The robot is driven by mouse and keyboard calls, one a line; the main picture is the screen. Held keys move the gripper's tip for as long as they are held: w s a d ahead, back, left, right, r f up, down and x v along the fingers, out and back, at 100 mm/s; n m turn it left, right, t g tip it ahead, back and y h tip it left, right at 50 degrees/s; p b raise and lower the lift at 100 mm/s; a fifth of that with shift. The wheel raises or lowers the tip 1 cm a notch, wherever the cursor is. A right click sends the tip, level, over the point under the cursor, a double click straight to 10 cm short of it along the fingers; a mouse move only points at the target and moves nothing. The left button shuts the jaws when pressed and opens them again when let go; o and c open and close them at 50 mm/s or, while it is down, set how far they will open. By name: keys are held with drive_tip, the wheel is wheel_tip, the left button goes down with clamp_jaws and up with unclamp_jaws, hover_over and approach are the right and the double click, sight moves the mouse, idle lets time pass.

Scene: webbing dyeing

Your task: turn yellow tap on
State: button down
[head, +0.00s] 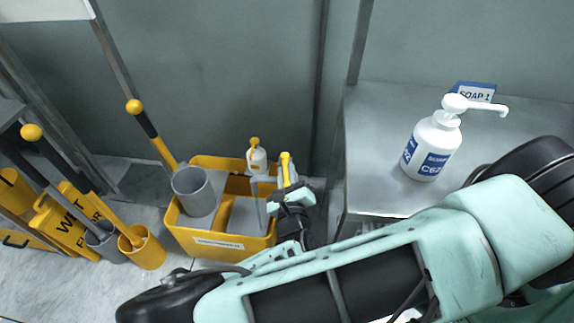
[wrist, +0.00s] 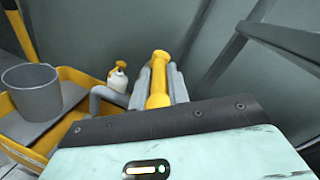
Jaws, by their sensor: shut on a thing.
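The yellow tap handle (head: 285,160) stands at the right side of the yellow bucket in the head view. In the wrist view the yellow tap handle (wrist: 159,72) runs between my fingers. My gripper (head: 288,181) is shut on this handle, and the fingers of my gripper (wrist: 161,84) show on both sides of it. A grey curved spout (wrist: 104,97) leads left from the tap, and the grey spout (head: 262,196) hangs over the bucket in the head view. The tap's base is hidden behind my gripper. I cannot see any water flowing.
A yellow bucket (head: 216,243) holds a grey cup (head: 195,190); a small yellow-topped bottle (head: 257,157) is behind. Yellow-knobbed tools and a wet floor sign (head: 70,226) are left. A white soap pump bottle (head: 434,142) stands on the metal table (head: 375,112) at right, near my arm.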

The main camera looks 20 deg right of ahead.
drive_tip(key=shift+d+r+n+y+p, duration=0.35)
drive_tip(key=shift+n+y+p, duration=0.25)
drive_tip(key=shift+y+p, duration=0.35)
drive_tip(key=shift+s+d+f+n+t+y+p, duration=0.15)
drive_tip(key=shift+f+n+t+y+p, duration=0.2)
drive_tip(key=shift+y, duration=0.2)
drive_tip(key=c, duration=1.3)
unclamp_jaws()
drive_tip(key=shift+c, duration=0.2)
drive_tip(key=s+a, duration=0.1)
drive_tip(key=s, duration=0.6)
drive_tip(key=shift+s+b, duration=0.2)
drive_tip(key=shift+b, duration=0.15)
